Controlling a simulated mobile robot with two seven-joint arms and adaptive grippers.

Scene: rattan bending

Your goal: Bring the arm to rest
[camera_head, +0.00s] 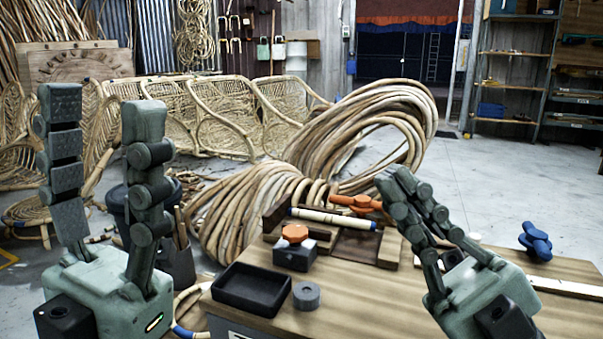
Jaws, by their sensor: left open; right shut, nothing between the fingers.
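My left gripper (102,110) stands upright at the left, beyond the table's left edge. Its two fingers are spread wide, with nothing between them. My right gripper (392,182) is over the right part of the wooden table (415,305). Its fingers are together and empty, pointing up and to the left. A light cane piece with blue-marked ends (332,217) lies across a wooden jig (352,243) at the table's back. The jig lies left of my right gripper. Part of the table behind my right gripper is hidden.
On the table are a black tray (252,306), a grey ring (306,295), a block with an orange knob (295,234), an orange handle (358,203), a blue knob (535,241) and a pale strip (565,286). Rattan coils (250,205) stand behind. The floor at right is clear.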

